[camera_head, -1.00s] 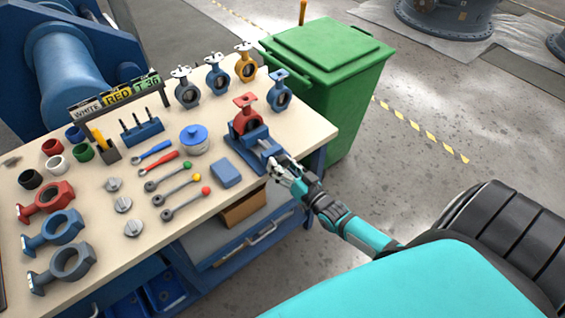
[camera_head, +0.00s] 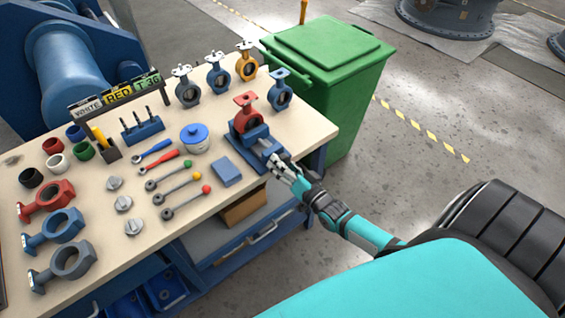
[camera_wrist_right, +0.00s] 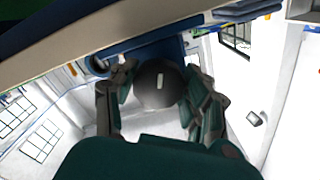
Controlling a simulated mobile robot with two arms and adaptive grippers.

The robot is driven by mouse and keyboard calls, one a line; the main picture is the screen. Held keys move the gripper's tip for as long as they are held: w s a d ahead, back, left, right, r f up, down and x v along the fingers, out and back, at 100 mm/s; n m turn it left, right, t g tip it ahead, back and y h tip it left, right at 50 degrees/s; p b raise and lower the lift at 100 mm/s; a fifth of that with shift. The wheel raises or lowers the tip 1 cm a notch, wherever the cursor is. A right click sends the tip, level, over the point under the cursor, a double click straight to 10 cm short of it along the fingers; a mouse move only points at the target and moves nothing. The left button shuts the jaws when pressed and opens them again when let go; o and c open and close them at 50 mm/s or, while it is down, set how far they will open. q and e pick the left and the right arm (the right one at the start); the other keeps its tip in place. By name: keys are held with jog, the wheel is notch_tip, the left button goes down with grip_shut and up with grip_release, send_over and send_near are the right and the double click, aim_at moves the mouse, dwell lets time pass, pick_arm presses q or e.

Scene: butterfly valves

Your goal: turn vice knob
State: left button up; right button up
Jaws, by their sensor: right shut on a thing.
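The blue vice (camera_head: 259,148) stands at the right end of the workbench, with a red butterfly valve (camera_head: 246,112) in its jaws. The vice knob (camera_wrist_right: 158,84) shows in the right wrist view as a dark round end with a pale slot, between my right gripper's two fingers. My right gripper (camera_head: 282,167) is at the front end of the vice, at the bench edge. It also shows in the right wrist view (camera_wrist_right: 160,100), with its fingers shut on the knob. My left gripper is not in view.
The workbench (camera_head: 110,190) holds several valves, wrenches, rods and rings to the left of the vice. A blue block (camera_head: 227,173) lies just left of the vice. A green bin (camera_head: 335,85) stands behind the bench's right end. Open floor lies to the right.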

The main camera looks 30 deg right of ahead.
jog(key=o, duration=1.2)
jog(key=shift+c, duration=0.2)
jog(key=s, duration=1.2)
jog(key=shift+d, duration=0.45)
jog(key=shift+f, duration=0.1)
jog(key=s+a+f+n+g+h, duration=0.15)
jog(key=s+f+g, duration=0.3)
jog(key=f, duration=0.85)
jog(key=s+a+f+n+g+y, duration=0.15)
jog(key=s+f+g, duration=0.35)
jog(key=f, duration=0.7)
jog(key=s+a+f+n+g, duration=0.3)
jog(key=s+f, duration=0.4)
jog(key=s, duration=0.4)
jog(key=s+a+f+n+g+h, duration=0.1)
jog(key=s+a+f+n+g, duration=0.1)
jog(key=s+f, duration=0.6)
jog(key=s+a+g, duration=0.1)
jog(key=s+g, duration=0.1)
jog(key=s, duration=0.1)
jog(key=shift+s+a+n, duration=0.3)
jog(key=shift+n, duration=0.1)
